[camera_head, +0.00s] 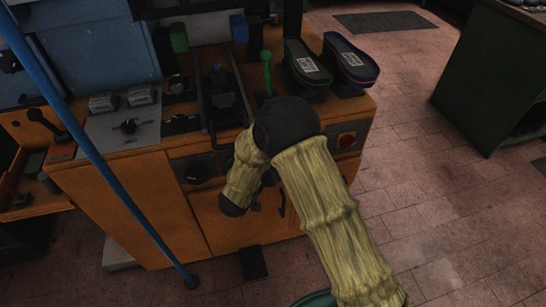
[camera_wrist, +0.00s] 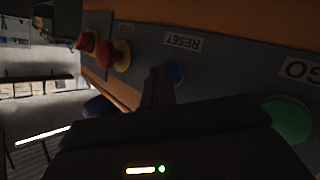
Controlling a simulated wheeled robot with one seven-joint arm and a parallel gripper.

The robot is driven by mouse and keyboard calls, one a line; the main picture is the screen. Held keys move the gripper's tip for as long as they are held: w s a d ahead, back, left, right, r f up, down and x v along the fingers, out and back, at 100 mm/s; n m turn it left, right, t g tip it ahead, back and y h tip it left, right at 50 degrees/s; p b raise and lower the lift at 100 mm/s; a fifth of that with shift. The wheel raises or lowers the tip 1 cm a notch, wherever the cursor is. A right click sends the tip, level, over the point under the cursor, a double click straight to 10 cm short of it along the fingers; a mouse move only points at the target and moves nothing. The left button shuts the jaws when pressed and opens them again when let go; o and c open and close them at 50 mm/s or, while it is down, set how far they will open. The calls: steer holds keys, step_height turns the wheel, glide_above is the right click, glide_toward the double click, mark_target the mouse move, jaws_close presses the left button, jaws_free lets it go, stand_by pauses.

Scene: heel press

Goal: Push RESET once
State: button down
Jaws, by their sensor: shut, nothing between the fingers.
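In the wrist view a RESET label (camera_wrist: 184,41) shows upside down on a grey panel (camera_wrist: 225,55). A blue button (camera_wrist: 176,75) sits below that label in the picture, partly hidden by my fingers. My gripper (camera_wrist: 157,76) is shut and empty. Its fingertips appear right beside the blue button, on its left in the picture. I cannot tell whether they touch it. In the head view my arm covers the gripper and the button.
A green button (camera_wrist: 288,119) by a GO label (camera_wrist: 303,70) is at the right in the wrist view. A red button on yellow (camera_wrist: 121,56) is at the left. In the head view a blue pole (camera_head: 95,150) crosses the orange machine (camera_head: 145,200); shoe soles (camera_head: 350,60) stand on top.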

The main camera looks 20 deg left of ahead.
steer(key=shift+s+d, duration=0.5)
steer(key=shift+s, duration=0.25)
steer(key=shift+p, duration=0.3)
steer(key=s+d, duration=0.1)
steer(key=s, duration=0.1)
steer(key=s+d, duration=0.1)
steer(key=s, duration=0.1)
steer(key=shift+s+d+p, duration=0.1)
steer(key=shift+d+p, duration=0.2)
stand_by(0.6)
